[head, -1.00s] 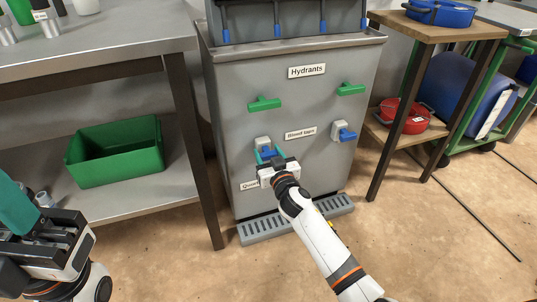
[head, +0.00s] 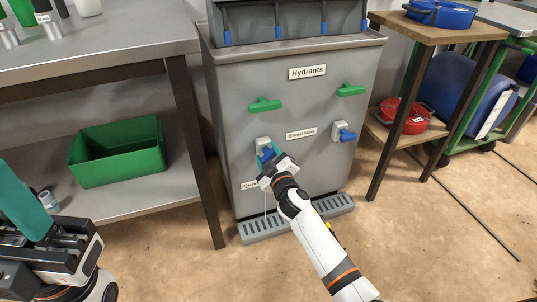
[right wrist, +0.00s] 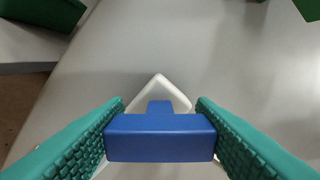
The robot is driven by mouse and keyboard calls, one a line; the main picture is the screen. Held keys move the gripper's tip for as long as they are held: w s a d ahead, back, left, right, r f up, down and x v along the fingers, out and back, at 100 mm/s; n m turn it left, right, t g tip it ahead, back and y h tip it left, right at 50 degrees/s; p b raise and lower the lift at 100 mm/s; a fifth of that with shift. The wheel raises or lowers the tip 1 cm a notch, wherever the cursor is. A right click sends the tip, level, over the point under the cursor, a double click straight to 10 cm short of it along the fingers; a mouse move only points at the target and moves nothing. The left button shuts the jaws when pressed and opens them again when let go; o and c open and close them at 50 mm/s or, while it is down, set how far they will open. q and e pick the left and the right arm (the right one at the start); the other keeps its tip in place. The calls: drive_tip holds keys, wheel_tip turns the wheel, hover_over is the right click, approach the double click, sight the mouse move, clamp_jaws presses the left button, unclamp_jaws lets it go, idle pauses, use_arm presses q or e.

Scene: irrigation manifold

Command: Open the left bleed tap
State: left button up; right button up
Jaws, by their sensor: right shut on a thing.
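The left bleed tap has a white base (head: 262,142) on the grey cabinet front and a blue handle (head: 268,153). My right gripper (head: 269,157) is shut on that handle and tilted. In the right wrist view the blue handle (right wrist: 160,138) lies between the two teal fingers, and the white base (right wrist: 160,90) behind it appears turned as a diamond. A thin pale line, perhaps water, shows below the tap. The right bleed tap (head: 346,135) stands apart. My left gripper (head: 28,205) is at the lower left, away from the cabinet; its opening is unclear.
Two green hydrant handles (head: 265,105) are above the taps on the cabinet (head: 235,90). A grey drain grate (head: 330,206) lies at its foot. A workbench (head: 110,45) with a green bin (head: 115,152) stands left; a wooden stand (head: 440,30) with a red pot (head: 408,118) stands right.

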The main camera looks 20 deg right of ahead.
drive_tip(key=n, duration=0.5)
drive_tip(key=shift+a+f+n, duration=0.1)
drive_tip(key=shift+f+n, duration=0.05)
drive_tip(key=shift+n, duration=0.15)
drive_tip(key=shift+f+n, duration=0.1)
drive_tip(key=shift+n, duration=2.2)
drive_tip(key=o, duration=1)
drive_tip(key=shift+s, duration=0.1)
